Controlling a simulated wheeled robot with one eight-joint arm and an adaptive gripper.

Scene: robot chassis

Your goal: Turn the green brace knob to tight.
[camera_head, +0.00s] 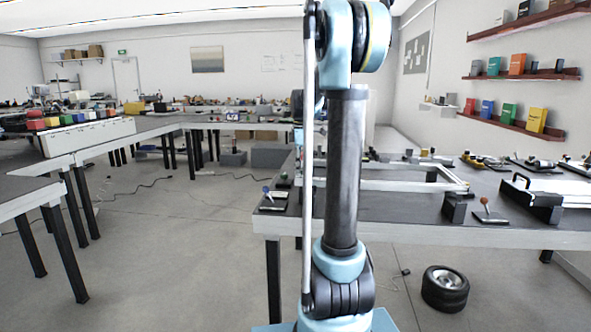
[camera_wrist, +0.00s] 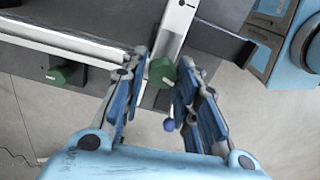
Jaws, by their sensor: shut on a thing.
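In the wrist view, a faceted green knob (camera_wrist: 162,73) sits at the end of a pale frame bar, between the fingertips of my gripper (camera_wrist: 163,70). My gripper is shut on this knob, with a blue-padded finger on either side. A second green knob (camera_wrist: 66,73) with a white mark stands to the left on a dark block, clear of the fingers. I cannot tell from the marks how tight either knob is. In the head view my arm hides the gripper, and the pale frame (camera_head: 400,185) lies on the workbench.
A blue ball (camera_wrist: 168,125) shows between the fingers, below the held knob. In the head view, a blue-topped lever (camera_head: 266,190) stands at the bench's left corner and an orange-topped lever (camera_head: 485,203) to the right. A wheel (camera_head: 445,287) lies on the floor.

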